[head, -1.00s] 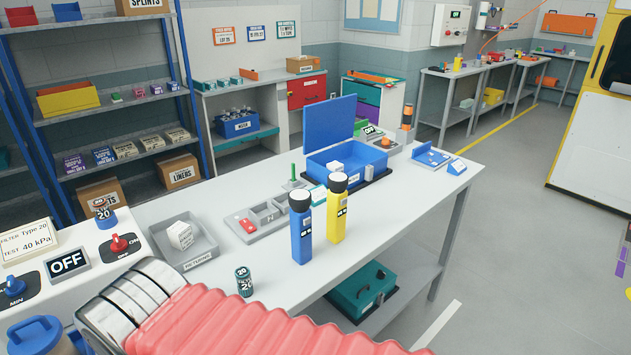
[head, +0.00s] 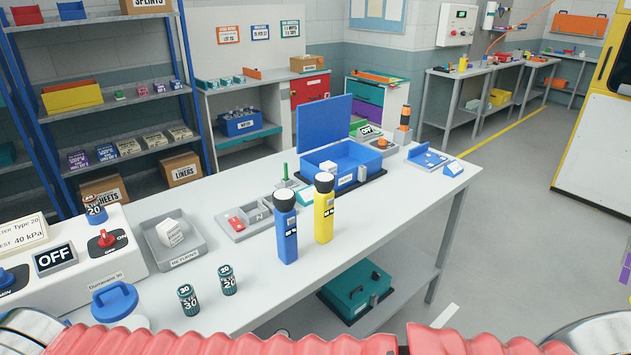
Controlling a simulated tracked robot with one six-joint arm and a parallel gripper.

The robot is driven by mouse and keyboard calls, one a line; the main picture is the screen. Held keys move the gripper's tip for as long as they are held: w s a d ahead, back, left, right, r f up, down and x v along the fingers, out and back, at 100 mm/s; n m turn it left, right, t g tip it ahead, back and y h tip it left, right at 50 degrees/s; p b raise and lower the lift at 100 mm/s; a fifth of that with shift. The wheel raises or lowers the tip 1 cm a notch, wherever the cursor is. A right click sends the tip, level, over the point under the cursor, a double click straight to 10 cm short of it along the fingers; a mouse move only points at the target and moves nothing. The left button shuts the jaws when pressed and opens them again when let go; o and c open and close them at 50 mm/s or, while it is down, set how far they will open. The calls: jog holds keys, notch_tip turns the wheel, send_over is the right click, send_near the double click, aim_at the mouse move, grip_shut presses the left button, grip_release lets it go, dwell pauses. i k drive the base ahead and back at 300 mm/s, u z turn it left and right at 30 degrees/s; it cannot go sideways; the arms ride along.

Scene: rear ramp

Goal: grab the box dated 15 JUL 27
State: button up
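No date of 15 JUL 27 is readable, so I cannot tell which box carries it. Small labelled boxes (head: 106,153) in purple, blue and beige stand in a row on a lower shelf of the blue rack at left; their print is too small. Smaller green and pink boxes (head: 143,92) stand on the shelf above. A white block with print (head: 170,232) sits tilted in the grey returns tray (head: 198,252). My gripper is not in view; only the red ribbed sleeve and metal parts of my arm show along the bottom edge.
A blue torch (head: 286,230) and a yellow torch (head: 323,210) stand upright on the white bench (head: 370,205). Two dark green canisters (head: 188,300) stand near its front edge. An open blue box (head: 345,172) is farther back. Grey floor is free at right.

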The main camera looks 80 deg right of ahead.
aim_at(327, 167)
jog(key=u, duration=0.1)
jog(key=k, duration=1.9)
jog(key=z, duration=2.05)
jog(key=i, duration=0.45)
jog(key=u, duration=0.05)
